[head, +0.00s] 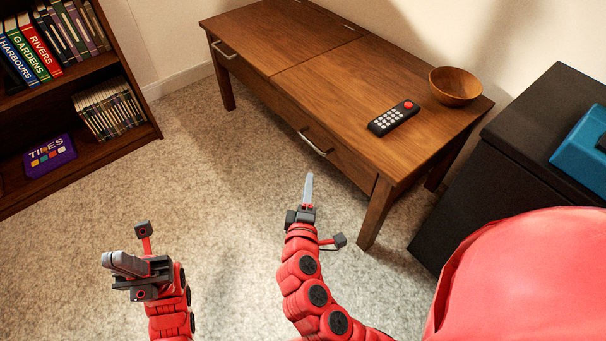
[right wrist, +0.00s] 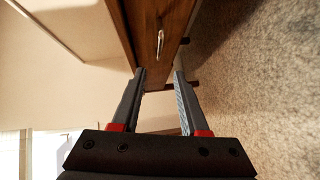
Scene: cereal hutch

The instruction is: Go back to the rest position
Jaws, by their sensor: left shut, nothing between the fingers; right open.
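My left gripper (head: 122,262) is at the lower left of the head view, above the carpet, shut and empty. My right gripper (head: 308,190) is near the bottom middle, in front of the wooden table. In the right wrist view its two fingers (right wrist: 160,95) stand apart with nothing between them, so it is open. Both grippers are apart from the furniture, as far as the head view shows.
The wooden table (head: 300,70) has two drawers with metal handles; a remote (head: 393,118) and a wooden bowl (head: 455,87) sit on it. A bookshelf (head: 140,135) stands at left, a black cabinet (head: 480,190) with a blue object (head: 583,143) at right. Carpet (head: 215,185) between is clear.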

